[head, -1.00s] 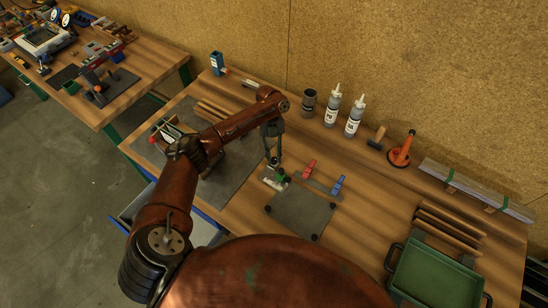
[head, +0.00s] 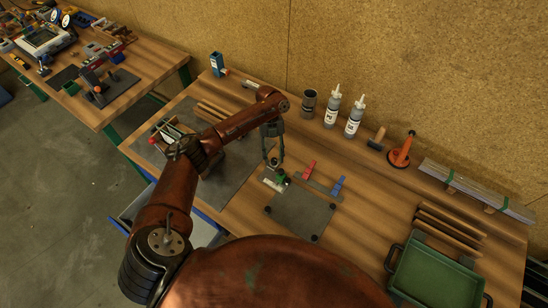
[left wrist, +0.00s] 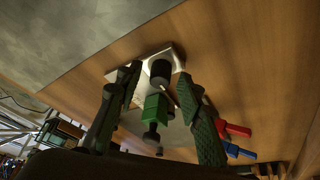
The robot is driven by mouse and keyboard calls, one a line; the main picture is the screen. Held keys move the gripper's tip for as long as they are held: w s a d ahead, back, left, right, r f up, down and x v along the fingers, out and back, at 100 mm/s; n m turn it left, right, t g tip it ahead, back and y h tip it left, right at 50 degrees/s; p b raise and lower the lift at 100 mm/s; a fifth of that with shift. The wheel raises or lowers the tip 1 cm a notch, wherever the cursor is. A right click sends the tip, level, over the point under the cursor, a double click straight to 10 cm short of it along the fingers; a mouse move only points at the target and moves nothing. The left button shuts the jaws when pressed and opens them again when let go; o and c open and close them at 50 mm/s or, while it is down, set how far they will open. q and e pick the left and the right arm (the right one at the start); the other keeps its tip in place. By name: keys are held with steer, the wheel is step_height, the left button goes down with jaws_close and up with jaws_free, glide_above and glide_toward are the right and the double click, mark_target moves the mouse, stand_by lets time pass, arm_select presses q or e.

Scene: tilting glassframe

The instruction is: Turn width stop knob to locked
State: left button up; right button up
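The width stop is a small fixture with a pale metal plate (left wrist: 178,52), a dark round knob (left wrist: 160,70) and a green block (left wrist: 155,108). In the head view its green part (head: 281,176) shows at the grey pad's upper left corner. My left gripper (head: 274,164) points down over the fixture. In the left wrist view its two fingers (left wrist: 160,92) are spread, with the knob seen between them and a gap on both sides. I cannot tell the knob's setting. My right gripper is not in view.
A red clamp (head: 309,168) and a blue clamp (head: 338,186) lie right of the fixture. A grey pad (head: 300,212) is in front. Two bottles (head: 333,107) and a dark cup (head: 308,103) stand behind. A green tray (head: 437,277) is at the right.

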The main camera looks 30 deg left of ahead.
arm_select(q)
steer(key=v, duration=1.1)
steer(key=shift+r, duration=0.35)
steer(key=shift+w+r, duration=0.1)
